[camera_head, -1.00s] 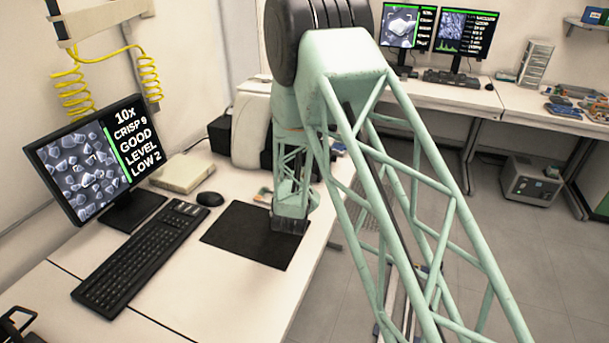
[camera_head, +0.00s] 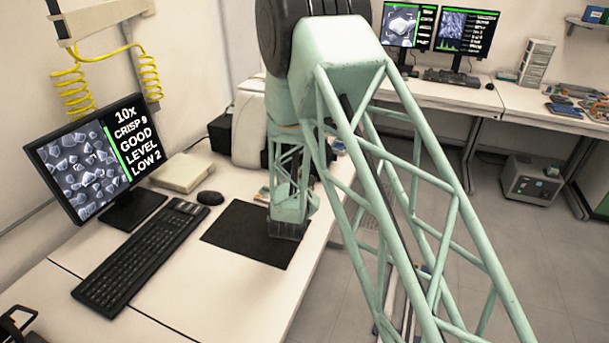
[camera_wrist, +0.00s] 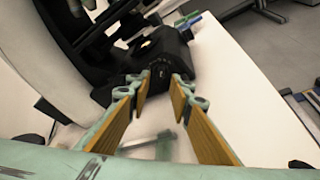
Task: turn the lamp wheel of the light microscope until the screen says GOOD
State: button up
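The screen (camera_head: 95,160) at the left in the head view reads 10x, CRISP 9, GOOD, LEVEL, LOW 2, beside a picture of grey crystals. The light microscope (camera_head: 248,128), pale and dark, stands behind my arm and is partly hidden. In the wrist view its black lower housing (camera_wrist: 165,50) lies just past my fingertips. A small dark round part, perhaps the lamp wheel (camera_wrist: 160,71), shows between the tips. My gripper (camera_wrist: 161,79) has its two tan-padded fingers apart, with a clear gap. Whether the tips touch the part cannot be told.
A keyboard (camera_head: 140,255), a mouse (camera_head: 210,198) and a flat beige box (camera_head: 182,173) lie on the white desk (camera_head: 215,300). A black mat (camera_head: 238,240) lies in front of the microscope. Bare desk shows right of the housing in the wrist view.

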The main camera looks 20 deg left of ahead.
jog(key=v, duration=0.8)
jog(key=shift+s+d, duration=0.2)
jog(key=shift+s, duration=0.1)
jog(key=shift+r, duration=0.1)
dwell(1.7)
